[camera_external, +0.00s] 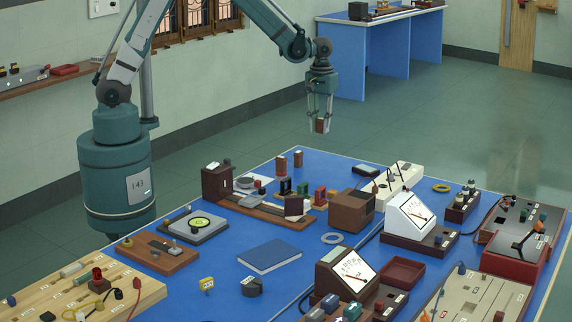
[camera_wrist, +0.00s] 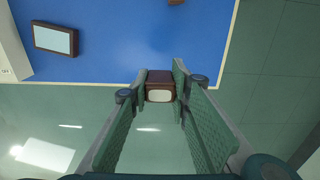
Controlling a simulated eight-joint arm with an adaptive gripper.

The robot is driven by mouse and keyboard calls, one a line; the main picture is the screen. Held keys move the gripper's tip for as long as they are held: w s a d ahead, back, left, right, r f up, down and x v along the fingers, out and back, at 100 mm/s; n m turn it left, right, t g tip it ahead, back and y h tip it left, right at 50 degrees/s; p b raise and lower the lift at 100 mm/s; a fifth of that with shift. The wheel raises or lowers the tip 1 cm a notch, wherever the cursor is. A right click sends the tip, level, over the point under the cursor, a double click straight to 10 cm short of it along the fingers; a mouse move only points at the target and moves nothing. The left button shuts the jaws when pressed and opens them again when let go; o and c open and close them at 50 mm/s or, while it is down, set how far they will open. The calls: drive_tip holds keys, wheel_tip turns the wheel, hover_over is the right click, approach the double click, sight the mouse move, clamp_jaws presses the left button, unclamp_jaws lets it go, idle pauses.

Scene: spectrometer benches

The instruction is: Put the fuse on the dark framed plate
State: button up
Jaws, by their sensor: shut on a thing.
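The fuse (camera_external: 320,126) is a small brown block held upright between the fingertips of my gripper (camera_external: 320,117). In the wrist view its pale end (camera_wrist: 160,96) faces the camera, between my gripper's fingertips (camera_wrist: 160,88). My gripper is shut on it, high up and beyond the blue table's back edge, over the floor. The dark framed plate (camera_wrist: 55,39) is a flat grey-green rectangle with a dark rim on the blue table, left of the fuse in the wrist view. In the external view it looks like the small dark plate (camera_external: 366,170) near the back edge, apart from the fuse.
A white switch panel (camera_external: 398,177) stands close to the plate. Two similar brown blocks (camera_external: 298,159) stand left of it near the back edge. The blue table top (camera_wrist: 150,40) is bare beside the plate. Meters and boxes crowd the table further forward.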

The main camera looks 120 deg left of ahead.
drive_tip(key=w+d+r+p, duration=0.1)
drive_tip(key=w, duration=1.1)
drive_tip(key=r, duration=0.2)
hover_over(366, 168)
drive_tip(key=shift+f+p, duration=0.25)
drive_tip(key=shift+p, duration=0.2)
drive_tip(key=shift+f, duration=0.1)
drive_tip(key=shift+a+f, duration=0.1)
drive_tip(key=shift+f, duration=2.95)
drive_tip(key=shift+f, duration=0.15)
drive_tip(key=shift+f+b, duration=0.3)
drive_tip(key=shift+f, duration=1.4)
drive_tip(key=shift+f, duration=0.2)
drive_tip(key=o, duration=0.9)
